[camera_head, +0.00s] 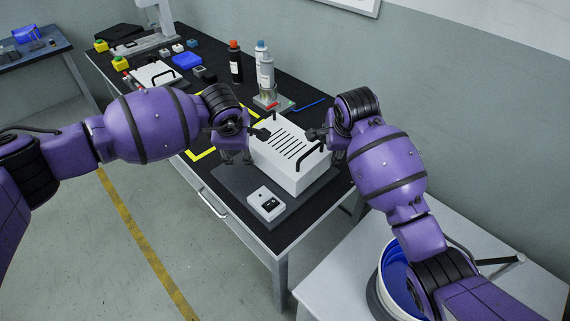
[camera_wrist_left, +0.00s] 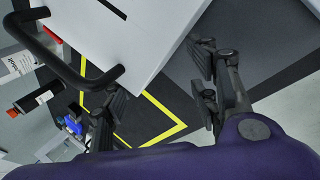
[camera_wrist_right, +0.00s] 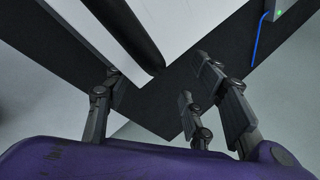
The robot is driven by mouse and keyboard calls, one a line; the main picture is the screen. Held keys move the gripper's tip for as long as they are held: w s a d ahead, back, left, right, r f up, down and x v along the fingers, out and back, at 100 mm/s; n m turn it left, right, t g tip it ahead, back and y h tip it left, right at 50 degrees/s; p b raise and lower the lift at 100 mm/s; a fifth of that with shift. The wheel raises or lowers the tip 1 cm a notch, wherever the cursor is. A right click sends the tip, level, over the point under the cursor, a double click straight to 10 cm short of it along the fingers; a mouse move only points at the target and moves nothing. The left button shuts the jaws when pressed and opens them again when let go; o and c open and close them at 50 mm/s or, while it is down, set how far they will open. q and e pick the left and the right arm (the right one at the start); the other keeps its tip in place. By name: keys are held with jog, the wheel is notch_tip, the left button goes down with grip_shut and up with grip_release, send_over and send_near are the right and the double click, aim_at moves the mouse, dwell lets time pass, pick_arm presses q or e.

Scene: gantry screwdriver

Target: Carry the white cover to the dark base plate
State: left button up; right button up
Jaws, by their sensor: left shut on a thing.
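The white cover (camera_head: 276,147), a box with dark slots and black handles, is over the dark base plate (camera_head: 233,183) near the front right end of the bench. I cannot tell whether it rests on the plate or hangs just above it. My left gripper (camera_head: 236,156) is at its left side, shut on the cover; in the left wrist view the cover's corner (camera_wrist_left: 150,50) comes between the fingers. My right gripper (camera_head: 330,140) is at its right side.
A small white box (camera_head: 265,201) with a dark top stands at the plate's front. Spray cans (camera_head: 235,65) and a blue tray (camera_head: 186,61) are farther back. Yellow tape (camera_head: 203,154) marks the black bench top to the left. A white bucket (camera_head: 384,287) stands at lower right.

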pick_arm(q)
jog(key=o, duration=0.6)
jog(key=shift+a, duration=0.8)
pick_arm(e)
jog(key=shift+d, duration=0.9)
pick_arm(q)
jog(key=shift+a, duration=0.1)
pick_arm(e)
jog(key=o, duration=0.5)
jog(key=shift+s+d, duration=0.1)
jog(key=shift+r, duration=0.1)
pick_arm(q)
jog(key=v, duration=1.2)
pick_arm(e)
jog(key=v, duration=1.1)
jog(key=shift+s+r, duration=0.2)
jog(key=shift+r, duration=0.15)
